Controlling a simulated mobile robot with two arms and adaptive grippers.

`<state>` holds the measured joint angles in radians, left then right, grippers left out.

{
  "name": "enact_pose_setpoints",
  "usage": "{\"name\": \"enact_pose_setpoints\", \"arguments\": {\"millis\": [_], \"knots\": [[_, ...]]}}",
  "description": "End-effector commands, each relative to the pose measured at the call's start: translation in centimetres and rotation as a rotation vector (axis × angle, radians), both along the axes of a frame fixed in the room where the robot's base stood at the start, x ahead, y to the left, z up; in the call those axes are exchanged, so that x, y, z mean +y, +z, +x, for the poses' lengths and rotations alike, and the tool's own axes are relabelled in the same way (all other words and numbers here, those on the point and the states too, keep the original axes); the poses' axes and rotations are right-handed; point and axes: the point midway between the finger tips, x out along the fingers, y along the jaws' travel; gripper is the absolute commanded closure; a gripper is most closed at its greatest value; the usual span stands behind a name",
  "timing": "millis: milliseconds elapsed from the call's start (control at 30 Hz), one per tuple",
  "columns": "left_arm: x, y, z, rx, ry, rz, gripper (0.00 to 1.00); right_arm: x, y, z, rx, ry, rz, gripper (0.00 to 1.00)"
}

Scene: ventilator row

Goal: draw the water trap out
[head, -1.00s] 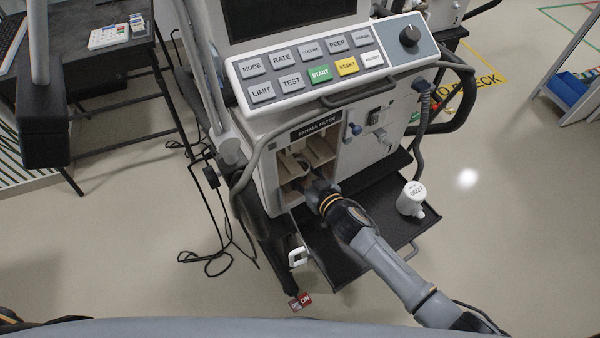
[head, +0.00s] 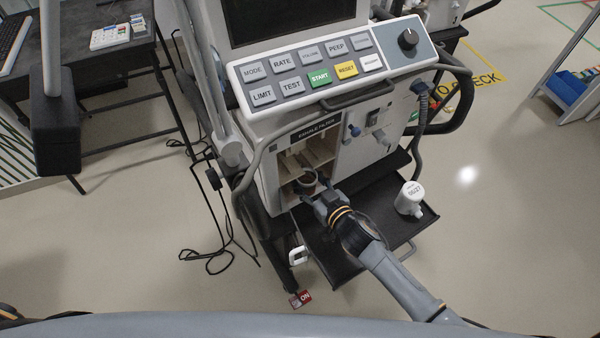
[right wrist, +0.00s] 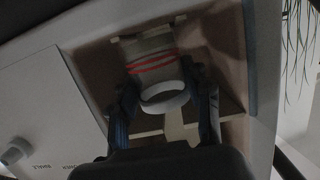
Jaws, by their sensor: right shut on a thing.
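The water trap (right wrist: 152,55), a pale translucent cup with red rings and a white rim, is between the two fingers of my right gripper (right wrist: 166,108) in the right wrist view. In the head view the right gripper (head: 318,193) is at the mouth of the open compartment under the exhale filter label. My left gripper is not in view.
A black tray (head: 334,262) projects below the compartment. A white labelled canister (head: 410,198) stands on its right side. The button panel (head: 318,70) overhangs above. A grey hose (head: 420,130) hangs at the right, and loose cables (head: 208,255) lie on the floor at left.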

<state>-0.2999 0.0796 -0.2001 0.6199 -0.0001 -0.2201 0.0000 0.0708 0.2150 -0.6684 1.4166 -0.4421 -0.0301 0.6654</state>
Motion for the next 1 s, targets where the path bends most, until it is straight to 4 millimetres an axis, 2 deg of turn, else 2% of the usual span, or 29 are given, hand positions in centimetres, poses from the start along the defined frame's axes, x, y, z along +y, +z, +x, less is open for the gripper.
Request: {"name": "enact_pose_setpoints", "arguments": {"millis": [1000], "knots": [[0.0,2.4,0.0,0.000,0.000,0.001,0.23,-3.8,0.2,-5.7,-0.001,0.000,0.001,0.83]]}}
